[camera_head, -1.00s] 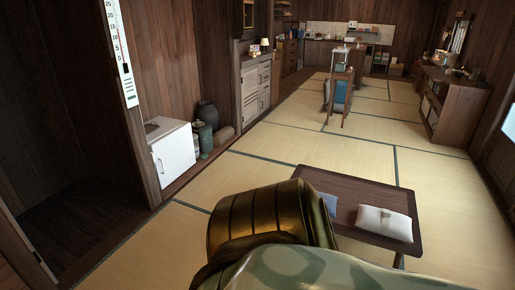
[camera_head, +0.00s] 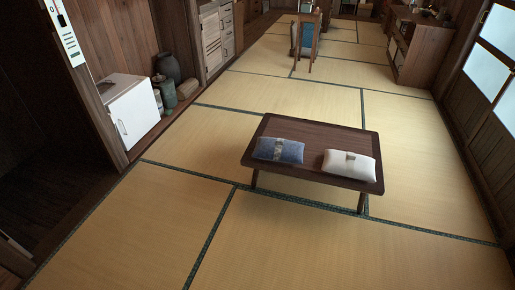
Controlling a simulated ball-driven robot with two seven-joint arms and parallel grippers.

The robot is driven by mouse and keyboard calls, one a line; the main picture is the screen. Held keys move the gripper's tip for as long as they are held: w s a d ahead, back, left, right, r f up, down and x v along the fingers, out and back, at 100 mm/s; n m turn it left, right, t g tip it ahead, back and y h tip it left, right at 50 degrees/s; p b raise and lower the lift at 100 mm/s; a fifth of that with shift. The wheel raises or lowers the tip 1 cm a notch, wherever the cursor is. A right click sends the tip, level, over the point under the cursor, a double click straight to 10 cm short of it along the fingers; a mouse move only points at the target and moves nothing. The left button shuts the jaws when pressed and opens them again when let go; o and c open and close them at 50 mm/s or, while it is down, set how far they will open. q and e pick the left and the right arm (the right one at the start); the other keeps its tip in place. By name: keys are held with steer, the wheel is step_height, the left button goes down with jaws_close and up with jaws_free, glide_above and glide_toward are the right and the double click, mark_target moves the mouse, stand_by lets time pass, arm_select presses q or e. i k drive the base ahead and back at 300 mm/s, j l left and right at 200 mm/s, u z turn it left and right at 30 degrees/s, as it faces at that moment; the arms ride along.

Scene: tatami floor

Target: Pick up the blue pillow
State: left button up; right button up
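The blue pillow (camera_head: 279,150) lies flat on the left part of a low dark wooden table (camera_head: 318,133). It has a paler patterned band across its middle. A white pillow (camera_head: 350,165) with a small grey-brown patch lies to its right on the same table, with a narrow gap between them. Neither of my grippers shows in the view, and nothing covers the blue pillow.
Open tatami floor (camera_head: 290,245) surrounds the table. A white cabinet (camera_head: 131,111) and dark jars (camera_head: 168,67) stand along the left wall. A wooden chair (camera_head: 306,42) stands farther back, and a wooden sideboard (camera_head: 408,45) is at the back right.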

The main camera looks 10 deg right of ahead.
mark_target(280, 150)
steer(key=z, duration=0.45)
steer(key=i+j+z, duration=0.15)
steer(key=z, duration=0.3)
steer(key=i+j+z, duration=0.2)
steer(key=z, duration=0.25)
steer(key=i+j+z, duration=0.1)
steer(key=j, duration=0.25)
steer(key=i+j+z, duration=0.1)
steer(key=i+j, duration=0.15)
steer(key=j, duration=0.15)
steer(key=i+j+z, duration=0.1)
steer(key=j, duration=0.25)
steer(key=i+j+z, duration=0.1)
steer(key=j, duration=0.3)
steer(key=i+j+z, duration=0.15)
steer(key=j, duration=0.25)
steer(key=i+j+z, duration=0.1)
steer(key=j, duration=0.35)
steer(key=i+j, duration=0.1)
steer(key=j, duration=0.3)
steer(key=i+j, duration=0.15)
steer(key=j, duration=0.2)
steer(key=i+j, duration=0.1)
steer(key=j, duration=0.3)
steer(key=i+j, duration=0.1)
steer(key=j, duration=0.3)
steer(key=i+j, duration=0.1)
steer(key=j, duration=0.25)
